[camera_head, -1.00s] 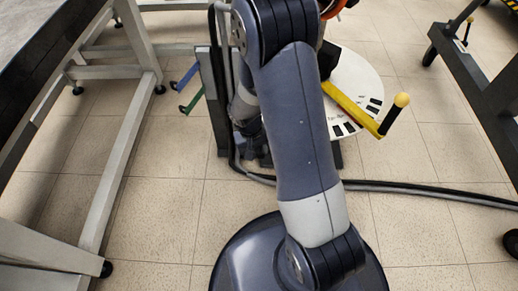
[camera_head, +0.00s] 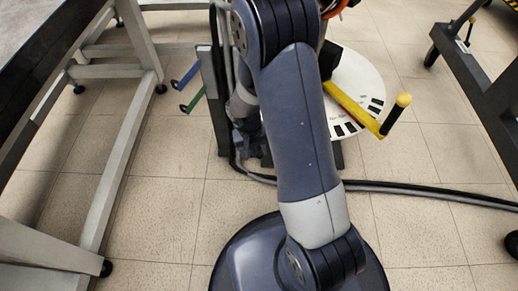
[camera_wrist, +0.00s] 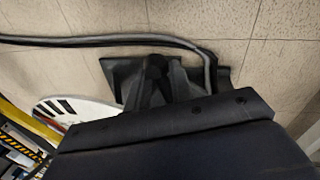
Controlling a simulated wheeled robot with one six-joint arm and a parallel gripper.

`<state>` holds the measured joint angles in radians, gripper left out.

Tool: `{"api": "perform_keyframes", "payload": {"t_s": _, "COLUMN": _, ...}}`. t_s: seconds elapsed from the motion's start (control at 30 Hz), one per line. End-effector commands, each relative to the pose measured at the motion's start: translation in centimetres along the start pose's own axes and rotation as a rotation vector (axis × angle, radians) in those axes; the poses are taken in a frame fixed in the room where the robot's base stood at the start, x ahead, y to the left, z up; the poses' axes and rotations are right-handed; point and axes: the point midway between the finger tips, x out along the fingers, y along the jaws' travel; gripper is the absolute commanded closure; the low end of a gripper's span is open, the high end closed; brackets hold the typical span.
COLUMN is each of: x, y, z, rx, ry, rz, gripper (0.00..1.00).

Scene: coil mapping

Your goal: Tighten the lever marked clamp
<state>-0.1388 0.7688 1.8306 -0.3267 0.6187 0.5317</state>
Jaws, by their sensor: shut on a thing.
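My gripper (camera_wrist: 155,70) shows in the wrist view with its two dark fingers converging at the tips. It is shut on a small dark thing there, too dark to make out. In the head view my arm hides most of the gripper and part of the stand. A yellow lever (camera_head: 353,108) with a rounded handle reaches over a white disc (camera_head: 352,70) with black marks. A blue lever (camera_head: 186,75) and a green lever (camera_head: 192,101) stick out to the left of a dark upright panel. I cannot read any label, so I cannot tell which lever is marked clamp.
A dark cable (camera_head: 430,193) runs along the floor to the right. A light metal frame (camera_head: 120,165) stands at the left and a dark wheeled frame (camera_head: 480,90) at the right.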

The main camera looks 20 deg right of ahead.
Motion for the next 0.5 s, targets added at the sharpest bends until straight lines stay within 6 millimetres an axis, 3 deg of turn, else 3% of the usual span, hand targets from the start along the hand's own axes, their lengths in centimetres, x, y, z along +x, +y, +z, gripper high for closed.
{"api": "perform_keyframes", "payload": {"t_s": 0.03, "x": -0.07, "y": -0.11, "z": -0.09, "rx": 0.001, "ry": 0.003, "rz": -0.003, "gripper": 1.00}}
{"api": "perform_keyframes", "payload": {"t_s": 0.07, "x": -0.07, "y": -0.11, "z": -0.09, "rx": 0.001, "ry": 0.003, "rz": -0.003, "gripper": 0.75}}
{"api": "perform_keyframes", "payload": {"t_s": 0.2, "x": -0.06, "y": -0.09, "z": -0.07, "rx": 0.000, "ry": 0.003, "rz": -0.002, "gripper": 0.64}}
{"api": "perform_keyframes", "payload": {"t_s": 0.27, "x": -0.05, "y": -0.08, "z": -0.06, "rx": 0.000, "ry": 0.002, "rz": -0.002, "gripper": 0.60}}
{"api": "perform_keyframes", "payload": {"t_s": 0.5, "x": -0.18, "y": -0.05, "z": -0.05, "rx": -0.001, "ry": 0.002, "rz": -0.001, "gripper": 0.60}}
